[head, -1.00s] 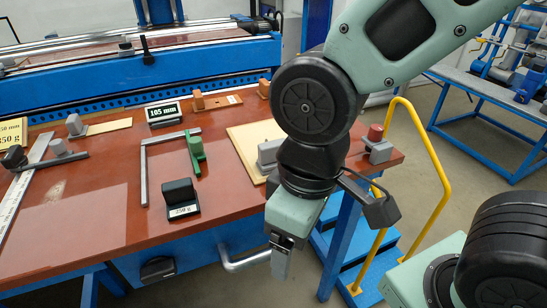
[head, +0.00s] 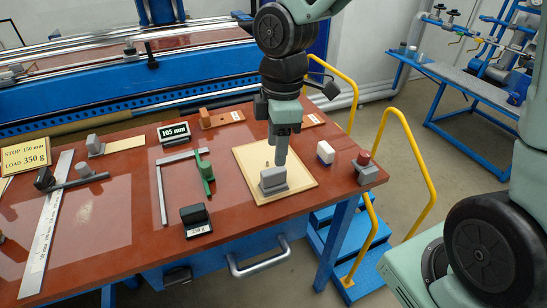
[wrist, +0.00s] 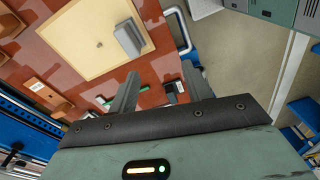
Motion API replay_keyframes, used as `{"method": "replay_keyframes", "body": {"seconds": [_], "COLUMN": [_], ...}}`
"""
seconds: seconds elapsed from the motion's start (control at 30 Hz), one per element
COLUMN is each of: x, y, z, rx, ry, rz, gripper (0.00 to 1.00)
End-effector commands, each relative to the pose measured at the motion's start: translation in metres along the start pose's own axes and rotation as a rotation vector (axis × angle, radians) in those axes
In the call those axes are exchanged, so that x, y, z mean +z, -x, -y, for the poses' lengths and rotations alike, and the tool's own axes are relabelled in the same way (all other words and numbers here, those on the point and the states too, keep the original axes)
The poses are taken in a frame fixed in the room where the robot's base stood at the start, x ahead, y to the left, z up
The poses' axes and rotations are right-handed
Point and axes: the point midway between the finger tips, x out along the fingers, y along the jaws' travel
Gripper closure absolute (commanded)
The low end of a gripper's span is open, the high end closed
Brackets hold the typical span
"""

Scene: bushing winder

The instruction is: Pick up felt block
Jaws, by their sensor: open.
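A grey block (head: 273,180) lies on the pale square board (head: 300,187) on the red-brown table; it also shows in the wrist view (wrist: 128,40). I cannot tell for certain which one is the felt block. My gripper (head: 281,160) points down over the board, close above and behind the grey block in the head view. In the wrist view its two fingers (wrist: 160,88) are apart with nothing between them. Contact with the grey block cannot be made out.
A grey block with a red top (head: 367,168) stands at the table's right end. A green tool (head: 206,172), a metal square (head: 162,190) and a black weight (head: 195,219) lie left of the board. Yellow rails and blue steps (head: 350,235) are beyond the right edge.

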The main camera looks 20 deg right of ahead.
Motion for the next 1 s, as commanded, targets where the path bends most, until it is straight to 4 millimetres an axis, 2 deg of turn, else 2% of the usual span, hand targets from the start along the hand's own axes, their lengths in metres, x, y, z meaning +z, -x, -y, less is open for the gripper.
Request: {"method": "replay_keyframes", "body": {"seconds": [0.03, 0.1, 0.23, 0.33, 0.47, 0.8, 1.0], "x": [0.006, 0.013, 0.022, 0.025, 0.024, 0.019, 0.018], "y": [0.022, 0.031, 0.040, 0.036, 0.015, -0.055, -0.079], "z": [-0.017, -0.034, -0.053, -0.058, -0.057, -0.057, -0.059], "rx": [-0.002, 0.003, 0.012, 0.014, 0.009, 0.010, 0.015], "ry": [0.038, 0.102, 0.177, 0.199, 0.204, 0.203, 0.201], "rz": [-0.015, -0.030, -0.046, -0.050, -0.049, -0.048, -0.048], "gripper": [0.51, 0.51, 0.51, 0.51, 0.51, 0.51, 0.51]}}
